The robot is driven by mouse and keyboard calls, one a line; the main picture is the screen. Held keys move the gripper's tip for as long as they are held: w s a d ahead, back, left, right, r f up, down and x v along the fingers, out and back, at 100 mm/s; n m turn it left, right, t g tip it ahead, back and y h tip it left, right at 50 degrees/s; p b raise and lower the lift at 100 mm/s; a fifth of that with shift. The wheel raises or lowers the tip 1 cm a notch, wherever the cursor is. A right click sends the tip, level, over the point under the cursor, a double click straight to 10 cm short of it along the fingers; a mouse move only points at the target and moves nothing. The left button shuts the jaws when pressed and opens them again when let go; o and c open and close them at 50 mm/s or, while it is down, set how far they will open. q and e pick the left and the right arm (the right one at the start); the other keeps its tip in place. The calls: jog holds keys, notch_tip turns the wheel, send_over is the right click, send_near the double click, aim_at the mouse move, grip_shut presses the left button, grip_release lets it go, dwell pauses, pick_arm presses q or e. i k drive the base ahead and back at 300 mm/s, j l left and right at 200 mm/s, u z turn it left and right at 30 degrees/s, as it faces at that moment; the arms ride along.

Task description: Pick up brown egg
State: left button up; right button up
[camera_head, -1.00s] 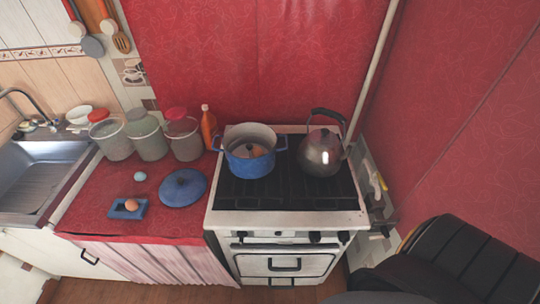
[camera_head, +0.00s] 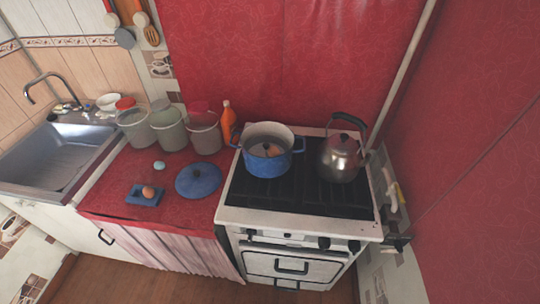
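A brown egg (camera_head: 148,192) sits on a small blue tray (camera_head: 141,202) near the front of the red counter, left of the stove. A pale blue egg-like object (camera_head: 159,165) lies on the counter behind it. Something brownish, possibly another egg, shows inside the blue pot (camera_head: 268,160) on the stove; I cannot tell what it is. Neither of my grippers is in view.
A blue lid (camera_head: 198,181) lies right of the tray. Several canisters (camera_head: 168,130) and an orange bottle (camera_head: 228,121) stand behind. A kettle (camera_head: 340,158) is on the stove (camera_head: 300,217). A sink (camera_head: 55,158) is at left.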

aim_at(148, 191)
jog(key=u, duration=1.25)
